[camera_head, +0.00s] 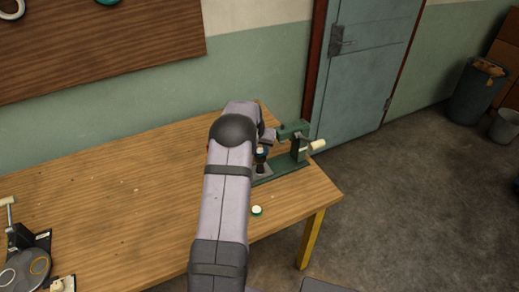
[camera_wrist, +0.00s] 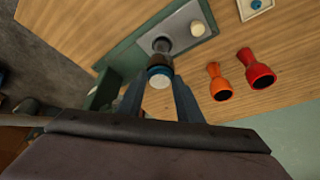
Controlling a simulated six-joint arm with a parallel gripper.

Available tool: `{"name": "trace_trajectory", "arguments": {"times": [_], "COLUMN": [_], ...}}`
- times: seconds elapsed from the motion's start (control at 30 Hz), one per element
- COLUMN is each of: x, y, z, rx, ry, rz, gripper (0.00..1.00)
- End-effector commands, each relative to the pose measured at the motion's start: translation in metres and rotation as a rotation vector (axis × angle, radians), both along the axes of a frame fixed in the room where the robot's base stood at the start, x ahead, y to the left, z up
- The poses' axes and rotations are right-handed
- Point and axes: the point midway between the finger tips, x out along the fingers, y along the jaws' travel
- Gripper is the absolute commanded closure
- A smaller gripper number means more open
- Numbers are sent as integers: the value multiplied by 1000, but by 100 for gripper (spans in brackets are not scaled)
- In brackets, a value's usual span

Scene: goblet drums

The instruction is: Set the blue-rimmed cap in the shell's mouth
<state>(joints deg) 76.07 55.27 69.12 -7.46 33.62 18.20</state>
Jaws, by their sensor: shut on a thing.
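The blue-rimmed cap (camera_wrist: 159,80), with a pale face, sits between the fingertips of my gripper (camera_wrist: 158,88) in the wrist view. My gripper is shut on it. In the head view the cap (camera_head: 261,150) shows over the dark shell (camera_head: 261,159), beside my arm, which hides most of the gripper.
A green press (camera_head: 298,147) with a cream handle stands at the table's right end. An orange shell (camera_wrist: 219,82) and a red shell (camera_wrist: 258,70) are to the right in the wrist view. A green-rimmed cap (camera_head: 257,211) lies near the table's front edge. The table's middle-left is clear.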

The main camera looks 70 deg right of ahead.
Motion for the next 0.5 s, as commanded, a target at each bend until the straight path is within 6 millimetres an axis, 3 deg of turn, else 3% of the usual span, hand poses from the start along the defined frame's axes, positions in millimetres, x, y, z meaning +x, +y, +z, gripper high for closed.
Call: {"name": "trace_trajectory", "arguments": {"times": [0.23, 0.27, 0.33, 0.5], "x": [0, 0, 0, 0], "y": [0, 0, 0, 0], "z": [0, 0, 0, 0], "rx": [0, 0, 0, 0], "ry": [0, 0, 0, 0], "rz": [0, 0, 0, 0], "gripper": [88, 63, 46, 46]}}
